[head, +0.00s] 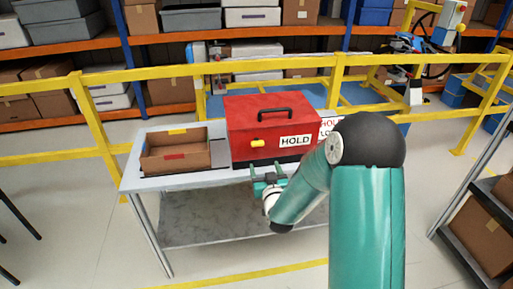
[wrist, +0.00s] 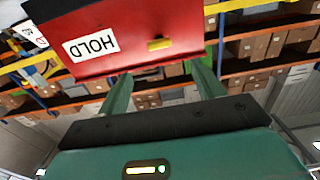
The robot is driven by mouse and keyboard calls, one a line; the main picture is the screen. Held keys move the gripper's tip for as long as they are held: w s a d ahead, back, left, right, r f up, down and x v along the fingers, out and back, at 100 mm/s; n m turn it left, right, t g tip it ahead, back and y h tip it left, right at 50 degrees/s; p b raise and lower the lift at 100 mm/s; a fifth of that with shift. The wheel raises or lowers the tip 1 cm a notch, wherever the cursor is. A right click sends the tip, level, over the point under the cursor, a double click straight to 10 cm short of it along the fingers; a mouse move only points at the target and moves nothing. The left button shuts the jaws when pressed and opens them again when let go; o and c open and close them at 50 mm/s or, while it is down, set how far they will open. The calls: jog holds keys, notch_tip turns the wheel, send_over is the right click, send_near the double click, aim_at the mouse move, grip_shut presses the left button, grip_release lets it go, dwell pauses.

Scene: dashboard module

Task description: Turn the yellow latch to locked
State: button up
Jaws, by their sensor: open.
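The yellow latch (head: 258,143) sits on the front face of a red box (head: 240,120) with a black handle on top and a "HOLD" label. In the wrist view the latch (wrist: 159,44) lies across the red face (wrist: 120,30), beside the label. It looks roughly horizontal in both views. My gripper (head: 266,172) is in front of the box and below the latch, apart from it. In the wrist view its two green fingers (wrist: 160,80) are spread with nothing between them.
The box stands on a grey table (head: 210,180). An open cardboard box (head: 175,150) stands to its left. A white sign (head: 327,127) with red lettering is to its right, partly hidden by my arm. A yellow railing (head: 240,68) and stocked shelves are behind.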

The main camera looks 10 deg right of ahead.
aim_at(258, 145)
jog(key=w, duration=1.2)
jog(key=shift+d, duration=0.1)
jog(key=c, duration=1)
